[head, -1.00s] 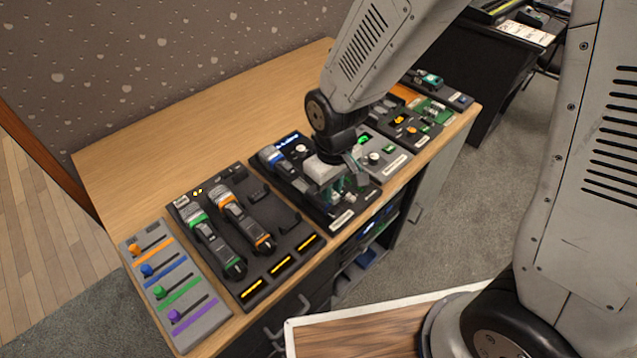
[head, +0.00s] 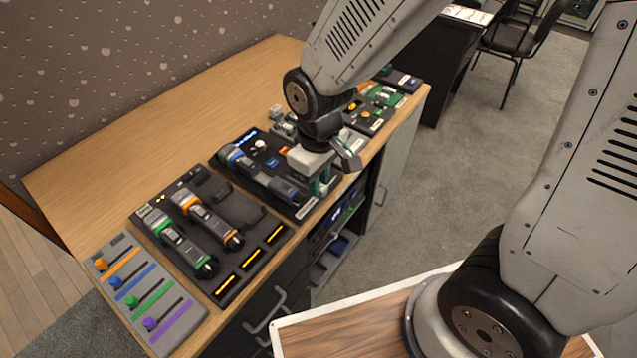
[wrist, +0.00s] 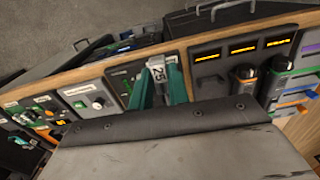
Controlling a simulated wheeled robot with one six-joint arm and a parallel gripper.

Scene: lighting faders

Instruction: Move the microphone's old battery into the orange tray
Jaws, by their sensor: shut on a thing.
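My gripper (head: 319,187) has green fingers and hangs over the front right corner of the black microphone dock (head: 276,148). In the wrist view my gripper (wrist: 162,82) is shut on a small pale block marked "25" (wrist: 157,72), which looks like the old battery. In the head view the fingers mostly hide it. The microphone (head: 262,173), with a blue band, lies on the dock, left of my gripper. I cannot make out the orange tray in either view now; my arm covers part of the far end of the table.
A dock with green-banded (head: 178,243) and orange-banded (head: 208,219) microphones and a fader panel (head: 146,292) lie to the left. Boards with knobs (head: 370,116) lie beyond my gripper. The wooden table (head: 150,120) is clear behind the devices.

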